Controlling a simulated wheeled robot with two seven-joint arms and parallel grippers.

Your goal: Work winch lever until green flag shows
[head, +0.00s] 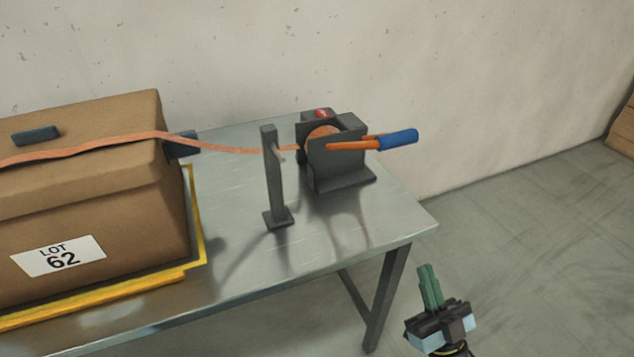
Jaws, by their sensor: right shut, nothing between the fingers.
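The winch (338,155) is a dark grey block with a drum of orange strap, standing on the metal table near its right end. Its orange lever (352,145) with a blue grip (398,139) points to the right, roughly level. A small red patch (322,113) shows on top of the winch; I see no green flag. The orange strap (225,148) runs from the winch leftward over the carton. My right gripper (430,286) has green fingers, shut and empty, pointing up beyond the table's right end, below and apart from the lever. My left gripper is not in view.
A brown carton (75,200) labelled LOT 62 sits in a yellow outline on the table (230,262). A dark grey post (275,180) stands between carton and winch. The wall is behind; open floor lies right of the table.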

